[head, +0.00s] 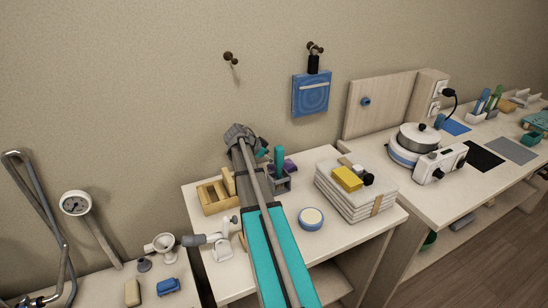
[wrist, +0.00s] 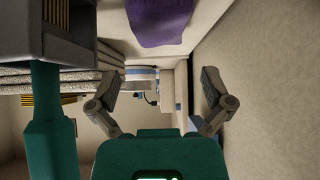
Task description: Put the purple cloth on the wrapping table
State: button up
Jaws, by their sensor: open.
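The purple cloth (wrist: 160,20) lies on a pale surface at the top of the wrist view. In the head view only a small purple patch (head: 290,166) shows behind the grey holder, partly hidden. My gripper (wrist: 159,76) is open, with nothing between its fingers, and apart from the cloth. In the head view my gripper (head: 240,135) is close to the wall, above the back of the middle table (head: 345,232). Which table is the wrapping table I cannot tell; the right-hand table (head: 425,205) is another.
On the middle table are a wooden box (head: 216,197), a grey holder (head: 280,182), a round tin (head: 311,218) and folded towels (head: 350,200) with a yellow block on top. A wax warmer (head: 415,145) stands on the right-hand table.

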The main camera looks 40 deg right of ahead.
jog(key=shift+p+v, duration=0.95)
jog(key=shift+v, duration=0.85)
